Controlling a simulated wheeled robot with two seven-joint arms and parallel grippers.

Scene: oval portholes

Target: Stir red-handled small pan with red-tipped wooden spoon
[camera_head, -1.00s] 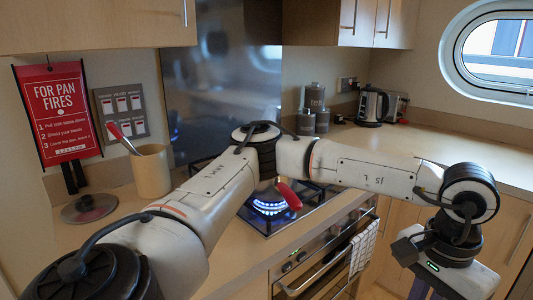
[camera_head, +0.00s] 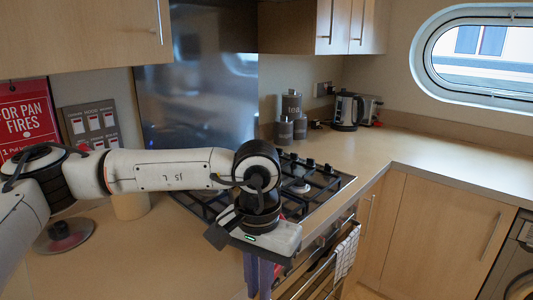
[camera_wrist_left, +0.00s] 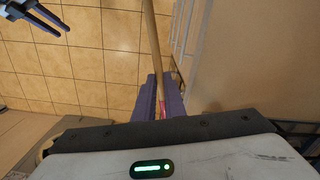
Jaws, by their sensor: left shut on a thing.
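My left gripper (camera_head: 262,275) hangs at the front edge of the counter, below the hob. In the left wrist view its purple fingers (camera_wrist_left: 160,98) are shut on the wooden spoon (camera_wrist_left: 152,42), near a red part of it. The spoon's pale shaft runs away from the fingers over the tiled floor; its far end is out of frame. The spoon is not visible in the head view. The red-handled small pan cannot be made out now, as my left arm covers part of the hob. My right gripper (camera_wrist_left: 40,16) shows at the wrist view's top left, its opening unclear.
The black hob (camera_head: 325,184) is partly behind my arm. A beige crock (camera_head: 130,206) and a glass lid (camera_head: 62,236) are at the left. Canisters (camera_head: 291,106) and a kettle (camera_head: 346,110) stand at the back. The right counter (camera_head: 430,140) is clear. A towel (camera_head: 346,252) hangs at the oven.

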